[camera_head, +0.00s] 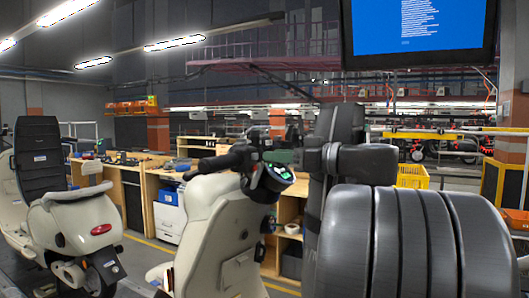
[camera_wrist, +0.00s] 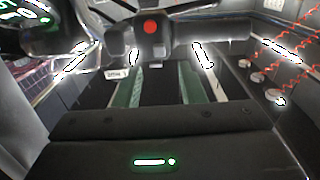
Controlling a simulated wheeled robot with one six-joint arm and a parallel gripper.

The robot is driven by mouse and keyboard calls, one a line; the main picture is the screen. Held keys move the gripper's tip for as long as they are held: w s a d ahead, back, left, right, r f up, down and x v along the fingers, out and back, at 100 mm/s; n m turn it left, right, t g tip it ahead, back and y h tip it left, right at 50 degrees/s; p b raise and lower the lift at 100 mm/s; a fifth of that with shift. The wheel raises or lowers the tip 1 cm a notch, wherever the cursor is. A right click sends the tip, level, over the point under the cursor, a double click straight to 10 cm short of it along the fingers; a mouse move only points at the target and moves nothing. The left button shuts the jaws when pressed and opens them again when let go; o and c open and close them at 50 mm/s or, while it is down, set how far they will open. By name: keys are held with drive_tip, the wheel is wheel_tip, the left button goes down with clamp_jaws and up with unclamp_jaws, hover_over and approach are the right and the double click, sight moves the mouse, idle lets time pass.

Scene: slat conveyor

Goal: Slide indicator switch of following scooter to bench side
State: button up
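A cream scooter (camera_head: 222,225) stands at the middle of the head view. Its handlebar with a dark grip (camera_head: 222,162) and a green-lit display (camera_head: 278,172) faces my arm. In the wrist view the display (camera_wrist: 25,14) is at the top left, and a dark switch block with a red button (camera_wrist: 151,27) is at the top centre. I cannot make out the indicator slider's position. My gripper (camera_wrist: 158,70) shows two green-faced fingers with a gap between them, empty, below the switch block; contact cannot be told. In the head view my arm hides the gripper.
Another cream scooter (camera_head: 75,225) with a black backrest stands at the left. Wooden benches (camera_head: 165,180) run behind the scooters. A monitor (camera_head: 418,28) hangs at the upper right, and a yellow crate (camera_head: 412,177) stands below it. Red coiled cords (camera_wrist: 262,72) hang at the right of the wrist view.

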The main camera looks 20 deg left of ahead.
sight(255, 156)
drive_tip(key=a, duration=0.4)
drive_tip(key=shift+w+a, duration=0.15)
drive_tip(key=shift+w, duration=0.25)
